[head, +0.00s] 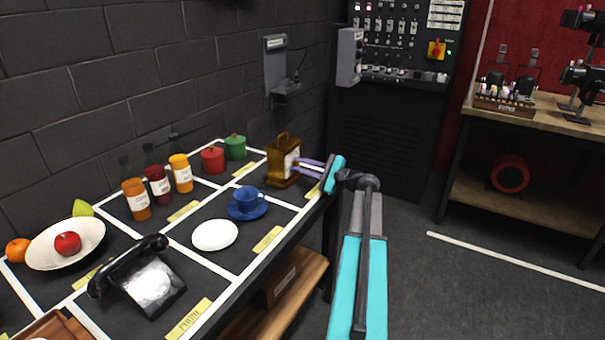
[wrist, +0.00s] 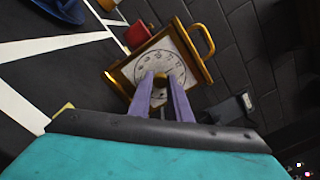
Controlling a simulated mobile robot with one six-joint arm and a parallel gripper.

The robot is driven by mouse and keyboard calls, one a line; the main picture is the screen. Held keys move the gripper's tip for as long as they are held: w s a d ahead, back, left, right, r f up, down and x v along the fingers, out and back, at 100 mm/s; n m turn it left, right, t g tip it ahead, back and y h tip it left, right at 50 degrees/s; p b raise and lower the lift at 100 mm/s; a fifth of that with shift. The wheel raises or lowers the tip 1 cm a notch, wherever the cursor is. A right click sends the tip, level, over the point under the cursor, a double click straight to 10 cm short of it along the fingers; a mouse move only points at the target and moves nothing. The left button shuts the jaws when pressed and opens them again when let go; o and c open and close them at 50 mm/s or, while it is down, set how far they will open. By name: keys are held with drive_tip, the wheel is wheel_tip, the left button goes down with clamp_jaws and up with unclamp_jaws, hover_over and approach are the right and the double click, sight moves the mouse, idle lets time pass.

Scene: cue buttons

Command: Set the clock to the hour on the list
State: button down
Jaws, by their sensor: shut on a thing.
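The brass carriage clock (head: 281,163) with a top handle stands at the far right end of the black table (head: 290,228). In the wrist view the clock (wrist: 197,45) looks tilted, its white dial facing me. The purple fingers of my gripper (head: 297,167) reach its face from the right. In the wrist view my gripper (wrist: 161,84) is shut on a small brass knob (wrist: 160,80) at the dial's middle. The fingers hide the lower dial, and I cannot read the hands. A white sheet (head: 446,14) with unreadable lines is on the dark cabinet.
A blue cup (head: 246,198) on a saucer, a white plate (head: 215,235), a black phone (head: 145,282), a fruit bowl (head: 90,246), and several jars share the table. Red (head: 213,160) and green pots stand left of the clock. Open floor lies right.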

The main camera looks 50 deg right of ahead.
drive_tip(key=shift+n+b, duration=1.1)
drive_tip(key=shift+n, duration=0.1)
drive_tip(key=c, duration=1.6)
unclamp_jaws()
drive_tip(key=shift+c, duration=0.2)
drive_tip(key=v, duration=1.3)
drive_tip(key=shift+s, duration=0.4)
drive_tip(key=shift+d, duration=0.1)
drive_tip(key=shift+s, duration=0.1)
